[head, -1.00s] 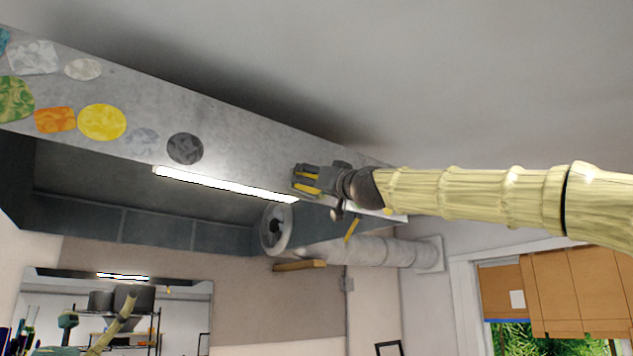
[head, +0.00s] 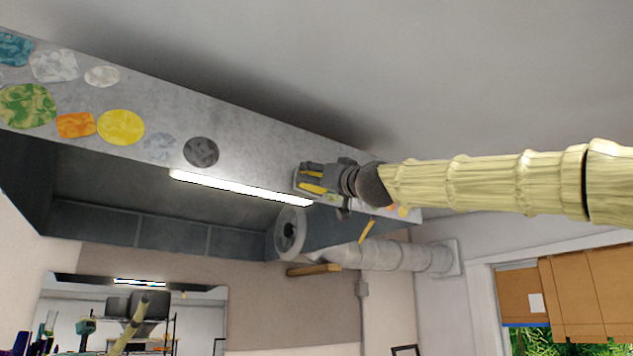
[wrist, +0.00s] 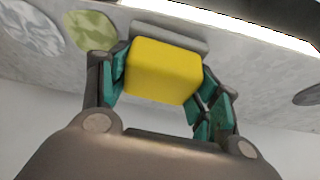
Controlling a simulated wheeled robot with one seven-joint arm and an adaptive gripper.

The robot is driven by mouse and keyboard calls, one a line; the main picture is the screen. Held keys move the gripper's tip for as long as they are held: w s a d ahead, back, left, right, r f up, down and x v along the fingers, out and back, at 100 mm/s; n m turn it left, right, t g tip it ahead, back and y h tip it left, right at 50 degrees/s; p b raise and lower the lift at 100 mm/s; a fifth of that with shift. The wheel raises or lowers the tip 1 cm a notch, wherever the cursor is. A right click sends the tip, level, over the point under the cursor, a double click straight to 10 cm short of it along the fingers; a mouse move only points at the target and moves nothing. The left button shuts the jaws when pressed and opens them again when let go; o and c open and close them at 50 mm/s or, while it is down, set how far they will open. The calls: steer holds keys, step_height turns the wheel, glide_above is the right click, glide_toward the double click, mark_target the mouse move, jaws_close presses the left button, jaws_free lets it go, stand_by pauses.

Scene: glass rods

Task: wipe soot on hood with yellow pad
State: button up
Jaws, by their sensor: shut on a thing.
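My gripper (head: 305,180) is shut on the yellow pad (wrist: 163,70), a rounded block between the teal-lined fingers in the wrist view. A grey strip (wrist: 165,36) shows along the pad's far edge, toward the hood. The pad faces the front panel of the grey hood (head: 255,150); I cannot tell whether it touches. A dark grey soot-like patch (head: 201,152) is on this panel, left of my gripper in the head view. A dark patch also shows at the right edge of the wrist view (wrist: 308,95). In the head view the fingers largely hide the pad.
Yellow (head: 121,127), orange (head: 76,125), green (head: 27,106) and pale patches mark the panel's left. Other patches sit partly behind my arm. A lit strip (head: 240,188) runs along the lower edge. A round duct (head: 290,235) hangs below. The ceiling is close above.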

steer(key=shift+s+d+b, duration=0.5)
steer(key=shift+s+d, duration=0.35)
steer(key=shift+s, duration=0.25)
steer(key=shift+s+d+b, duration=0.5)
steer(key=shift+s+d, duration=0.3)
steer(key=shift+s, duration=0.25)
steer(key=shift+s+d+r+b, duration=0.1)
steer(key=shift+s+d+b, duration=0.3)
steer(key=shift+s, duration=0.25)
steer(key=shift+s+d+b, duration=0.25)
steer(key=shift+s+d, duration=0.2)
steer(key=shift+s, duration=0.15)
steer(key=shift+w, duration=0.15)
